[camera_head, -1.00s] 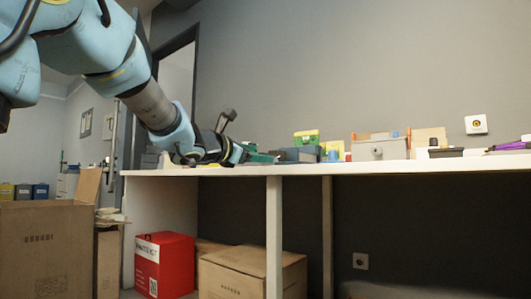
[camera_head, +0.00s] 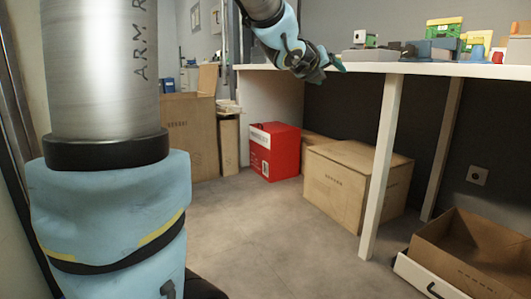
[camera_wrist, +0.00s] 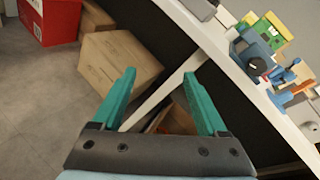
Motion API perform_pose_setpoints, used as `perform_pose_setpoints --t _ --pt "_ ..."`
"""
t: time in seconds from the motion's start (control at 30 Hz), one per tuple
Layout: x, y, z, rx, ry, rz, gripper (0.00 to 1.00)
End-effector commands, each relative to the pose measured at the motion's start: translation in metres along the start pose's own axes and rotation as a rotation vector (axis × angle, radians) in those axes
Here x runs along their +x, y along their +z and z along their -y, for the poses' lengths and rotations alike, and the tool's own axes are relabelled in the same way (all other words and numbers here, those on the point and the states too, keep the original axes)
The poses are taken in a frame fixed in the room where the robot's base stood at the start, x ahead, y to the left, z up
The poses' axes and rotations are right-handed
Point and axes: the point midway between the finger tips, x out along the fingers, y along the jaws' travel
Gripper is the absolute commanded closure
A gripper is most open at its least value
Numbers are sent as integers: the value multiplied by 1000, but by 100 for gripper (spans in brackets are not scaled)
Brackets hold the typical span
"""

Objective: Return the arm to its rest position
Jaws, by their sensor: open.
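My gripper (camera_head: 325,70) shows in the head view at the upper middle, in front of the white table's left part and about level with its top edge. In the wrist view its two green fingers (camera_wrist: 160,95) are spread apart with nothing between them. Beyond the fingers lie the table's leg, a cardboard box and the floor. My light blue and grey arm links fill the left of the head view.
The white table (camera_head: 400,68) carries several small items, including a green and yellow block (camera_head: 443,27). Under it stand a red box (camera_head: 274,150), a closed carton (camera_head: 350,182) and an open carton (camera_head: 470,262). Grey floor (camera_head: 270,225) lies clear in front.

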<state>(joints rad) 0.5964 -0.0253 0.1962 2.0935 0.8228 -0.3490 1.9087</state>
Motion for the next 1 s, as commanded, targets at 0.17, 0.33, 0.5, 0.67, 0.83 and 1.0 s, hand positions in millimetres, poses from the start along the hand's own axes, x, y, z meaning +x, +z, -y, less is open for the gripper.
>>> perform_pose_setpoints --t 0.17,0.33,0.5,0.67,0.83,1.0 --pt "-38 -14 -84 -703 341 -9 24" --pt "-95 -54 -146 -1367 684 114 24" --pt "-164 -101 -175 -1942 1017 364 24" --pt "-220 -136 -176 -2322 1272 656 24" --pt "-272 -165 -161 2536 -1476 -998 24" --pt "-276 -125 -142 2580 -1484 -988 24"
